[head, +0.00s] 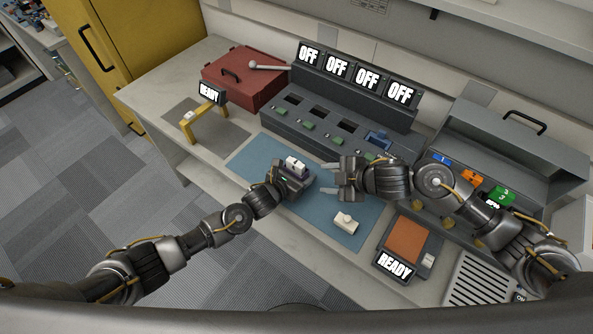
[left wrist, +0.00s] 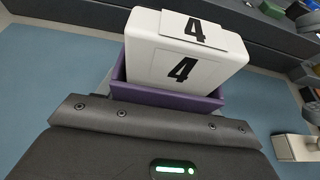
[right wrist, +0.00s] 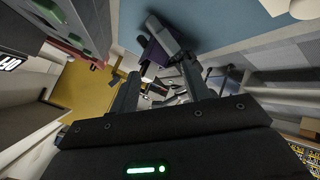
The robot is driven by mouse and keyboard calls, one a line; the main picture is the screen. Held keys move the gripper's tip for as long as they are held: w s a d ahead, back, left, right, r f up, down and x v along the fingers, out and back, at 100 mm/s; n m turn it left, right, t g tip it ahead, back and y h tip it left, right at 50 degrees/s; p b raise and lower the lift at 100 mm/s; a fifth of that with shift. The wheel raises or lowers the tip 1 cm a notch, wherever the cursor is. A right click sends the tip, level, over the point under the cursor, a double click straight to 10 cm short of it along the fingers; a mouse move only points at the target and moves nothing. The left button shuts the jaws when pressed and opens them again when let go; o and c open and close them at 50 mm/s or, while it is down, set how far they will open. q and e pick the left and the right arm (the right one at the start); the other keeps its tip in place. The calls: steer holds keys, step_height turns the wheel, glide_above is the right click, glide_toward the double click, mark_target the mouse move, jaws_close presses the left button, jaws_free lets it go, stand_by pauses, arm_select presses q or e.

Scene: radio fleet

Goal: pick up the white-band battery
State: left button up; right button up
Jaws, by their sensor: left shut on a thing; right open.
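A white block marked 4 (left wrist: 190,55) sits in a purple holder (left wrist: 165,97) in the left wrist view. In the head view this white block (head: 296,163) is over the blue mat. My left gripper (head: 292,178) is shut on the purple holder; its fingers are mostly hidden in the left wrist view. My right gripper (head: 330,180) is open just to the right of the held piece. In the right wrist view the purple and white piece (right wrist: 160,45) shows beyond the open fingers. I cannot clearly make out a white band on any battery.
A cream-white piece (head: 345,223) lies on the blue mat (head: 322,222). A grey charger rack (head: 330,128) with several OFF signs stands behind. A red box (head: 240,75) is at the back left. An orange pad (head: 407,240) with a READY sign is at the right.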

mark_target(300, 164)
steer(key=shift+d+r+n+t+y, duration=0.1)
steer(key=shift+r+n+t+y, duration=0.4)
steer(key=shift+n, duration=4)
steer(key=shift+d+r+n+t+y, duration=0.2)
steer(key=shift+n+t+y, duration=0.45)
steer(key=shift+n, duration=3.85)
steer(key=shift+a+r+n+t+y, duration=0.1)
steer(key=shift+r+n+t+y, duration=0.5)
steer(key=shift+n, duration=3.9)
steer(key=shift+g, duration=0.25)
steer(key=x, duration=0.6)
steer(key=shift+w+a+f, duration=0.2)
steer(key=shift+a+f, duration=0.05)
steer(key=shift+s+x, duration=0.25)
steer(key=shift+x, duration=2.4)
steer(key=shift+a, duration=0.15)
steer(key=shift+c, duration=0.2)
